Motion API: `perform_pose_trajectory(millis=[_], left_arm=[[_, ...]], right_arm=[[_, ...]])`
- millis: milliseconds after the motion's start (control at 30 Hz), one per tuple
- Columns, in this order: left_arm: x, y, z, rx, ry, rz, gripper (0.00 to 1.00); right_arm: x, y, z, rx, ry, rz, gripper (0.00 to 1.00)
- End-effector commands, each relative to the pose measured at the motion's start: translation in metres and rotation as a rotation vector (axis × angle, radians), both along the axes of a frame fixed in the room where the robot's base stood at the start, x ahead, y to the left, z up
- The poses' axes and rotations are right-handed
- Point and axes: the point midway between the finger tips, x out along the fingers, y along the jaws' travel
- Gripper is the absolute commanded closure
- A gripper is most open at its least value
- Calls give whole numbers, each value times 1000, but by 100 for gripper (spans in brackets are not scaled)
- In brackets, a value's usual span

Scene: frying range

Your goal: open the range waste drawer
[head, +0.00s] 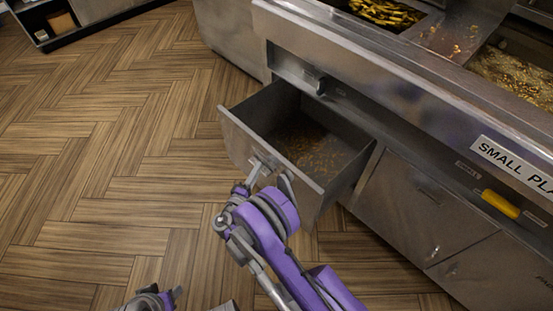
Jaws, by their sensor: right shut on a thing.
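The range waste drawer (232,125) is pulled out from the metal range front. Its inside is visible, with brown crumbs on the bottom. My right gripper (264,172) is at the drawer's front panel, shut on the drawer handle (260,163). The gripper hides part of the handle and the panel. My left gripper (155,296) shows only in part at the bottom edge, over the floor and apart from the drawer. Its jaws cannot be made out.
The frying range (350,60) stands along the upper right, with fried food in its top wells. Closed cabinet doors (415,210) and a yellow handle (500,204) are right of the drawer. Wooden floor (100,150) is clear to the left. A dark shelf (40,38) stands at top left.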

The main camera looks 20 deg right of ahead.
Motion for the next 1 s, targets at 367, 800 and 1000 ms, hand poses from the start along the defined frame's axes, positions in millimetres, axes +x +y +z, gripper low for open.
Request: perform_pose_trajectory(millis=[367,800,1000], left_arm=[[1,0,-5,0,1,0,50],[1,0,-5,0,1,0,50],[1,0,-5,0,1,0,50]], right_arm=[[-24,56,0,0,0,-4,100],[-27,63,0,0,0,-4,100],[-26,63,0,0,0,-3,55]])
